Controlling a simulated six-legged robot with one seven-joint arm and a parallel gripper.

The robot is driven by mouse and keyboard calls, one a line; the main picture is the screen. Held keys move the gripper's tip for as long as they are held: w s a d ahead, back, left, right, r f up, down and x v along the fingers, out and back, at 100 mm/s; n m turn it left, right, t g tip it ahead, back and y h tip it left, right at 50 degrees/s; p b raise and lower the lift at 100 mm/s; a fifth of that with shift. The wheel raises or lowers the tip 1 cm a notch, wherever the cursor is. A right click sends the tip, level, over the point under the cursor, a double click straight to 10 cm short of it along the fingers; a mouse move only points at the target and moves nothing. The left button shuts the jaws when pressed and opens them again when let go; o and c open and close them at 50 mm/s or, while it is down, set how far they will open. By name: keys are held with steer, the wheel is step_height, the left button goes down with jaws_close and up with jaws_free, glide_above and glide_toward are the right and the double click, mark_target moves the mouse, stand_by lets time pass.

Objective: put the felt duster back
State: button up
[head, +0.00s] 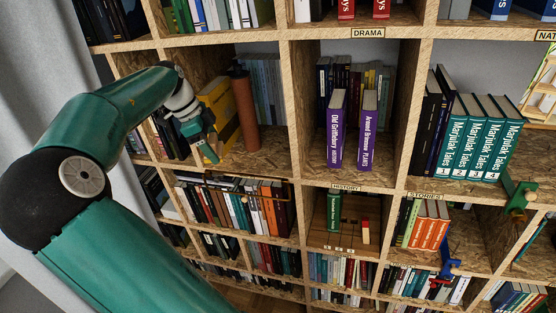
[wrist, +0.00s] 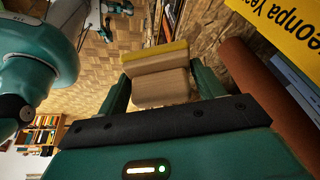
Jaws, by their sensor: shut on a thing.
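The felt duster (wrist: 160,82) is a pale wooden block with a yellow strip along its far edge. My gripper (wrist: 160,88) is shut on it, one teal finger on each side in the wrist view. In the head view my gripper (head: 207,150) is inside the upper-left shelf compartment, in front of a yellow book (head: 220,108). The duster cannot be made out in the head view.
A tall brown cylinder (head: 244,110) stands just right of my gripper; it also shows close by in the wrist view (wrist: 262,98). Purple books (head: 337,130) stand in the compartment to the right. Below it, a wooden-backed compartment (head: 345,238) holds a green book and a small red-and-white object.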

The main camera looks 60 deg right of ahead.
steer(key=s+d, duration=0.4)
steer(key=s+d+f, duration=0.1)
steer(key=s+d, duration=0.3)
steer(key=s+d+f, duration=0.1)
steer(key=s+d, duration=0.3)
steer(key=s, duration=0.1)
step_height(320, 180, down, 4)
steer(key=shift+f, duration=0.2)
steer(key=shift+s+d+f, duration=0.15)
steer(key=shift+s+f, duration=0.05)
steer(key=shift+f, duration=0.15)
steer(key=shift+f, duration=0.1)
